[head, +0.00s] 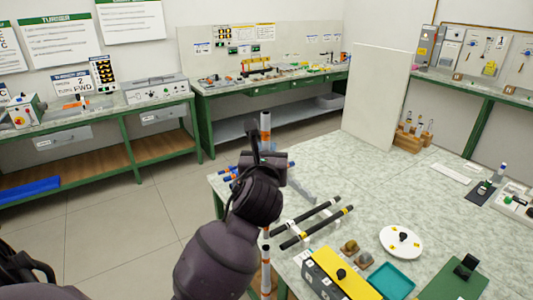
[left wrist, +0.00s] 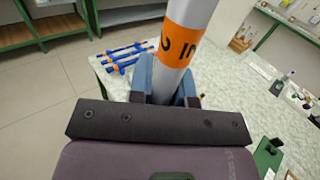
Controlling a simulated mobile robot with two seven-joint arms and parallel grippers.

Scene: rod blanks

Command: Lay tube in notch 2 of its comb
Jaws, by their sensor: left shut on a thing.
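A grey tube (head: 265,134) with orange bands stands nearly upright in the head view. My left gripper (head: 263,165) is shut on it. The tube also fills the top middle of the left wrist view (left wrist: 184,45), between the blue finger pads (left wrist: 165,82), with dark marks on its orange band. Its lower part shows below my arm in front of the table edge. Blue rods with orange bands (left wrist: 126,55) lie on the table beyond the gripper. Two black rods (head: 318,227) lie across light rails to the right. Which comb is the tube's, and its notch 2, I cannot tell.
The speckled table (head: 365,195) carries a white disc (head: 400,241), a teal tray (head: 391,280), a yellow-topped box (head: 342,276) and a green mat (head: 450,285). A white panel (head: 376,95) stands at the back. The table's middle is mostly clear.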

